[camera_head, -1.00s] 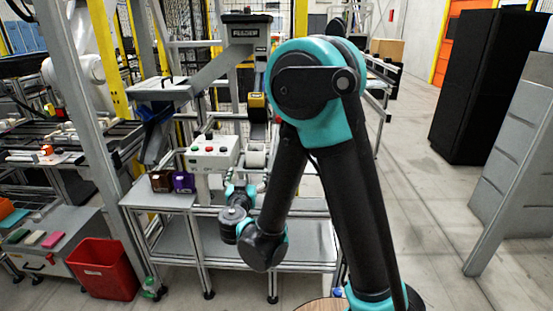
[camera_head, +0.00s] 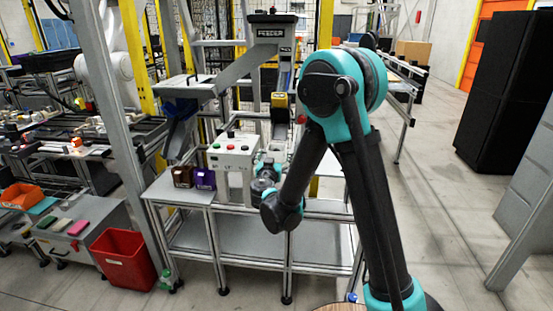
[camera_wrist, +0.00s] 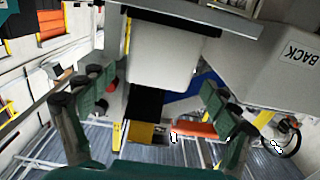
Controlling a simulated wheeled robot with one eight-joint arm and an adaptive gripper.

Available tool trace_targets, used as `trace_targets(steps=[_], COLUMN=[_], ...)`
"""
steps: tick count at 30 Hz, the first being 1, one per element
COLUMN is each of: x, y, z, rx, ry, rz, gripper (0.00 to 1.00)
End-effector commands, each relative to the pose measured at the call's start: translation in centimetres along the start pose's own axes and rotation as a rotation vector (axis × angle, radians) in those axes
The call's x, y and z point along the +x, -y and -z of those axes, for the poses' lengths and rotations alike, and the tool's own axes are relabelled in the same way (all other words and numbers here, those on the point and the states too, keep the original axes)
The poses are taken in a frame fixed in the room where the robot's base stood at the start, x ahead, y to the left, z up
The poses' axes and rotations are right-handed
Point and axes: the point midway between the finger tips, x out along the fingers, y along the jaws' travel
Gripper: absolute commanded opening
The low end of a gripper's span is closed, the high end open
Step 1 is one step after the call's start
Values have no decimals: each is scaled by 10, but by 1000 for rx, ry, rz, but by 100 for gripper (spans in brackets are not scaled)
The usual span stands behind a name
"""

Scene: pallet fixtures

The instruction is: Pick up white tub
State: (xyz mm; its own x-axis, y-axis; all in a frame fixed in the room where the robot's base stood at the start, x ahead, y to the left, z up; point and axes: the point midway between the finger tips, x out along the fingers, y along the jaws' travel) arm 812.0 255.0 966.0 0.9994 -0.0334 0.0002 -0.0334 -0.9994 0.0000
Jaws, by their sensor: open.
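The white tub (camera_wrist: 165,58) is in the upper middle of the wrist view, a pale smooth block with rounded corners. My gripper (camera_wrist: 158,85) is open, its dark green fingers spread to the left and right of the tub. I see no finger touching it, and how far the fingertips reach along it is hard to tell. In the head view my arm stretches to the workbench (camera_head: 180,196) beside the white control box (camera_head: 233,154). My gripper's fingers are hidden there behind my wrist, and the tub cannot be made out clearly.
The control box with buttons stands close to my wrist. A brown box (camera_head: 182,176) and a purple box (camera_head: 204,179) sit left of it. The feeder chute (camera_head: 250,60) rises behind the bench. A red bin (camera_head: 124,260) stands on the floor at the left.

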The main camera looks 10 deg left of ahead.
Motion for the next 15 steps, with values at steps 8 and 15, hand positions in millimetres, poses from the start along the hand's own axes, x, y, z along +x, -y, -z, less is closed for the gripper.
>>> trace_targets(steps=[8,15], x=[39,44], y=[-3,-2], z=[0,0], rx=[0,0], ry=[0,0], rz=[-2,0], gripper=[88,88])
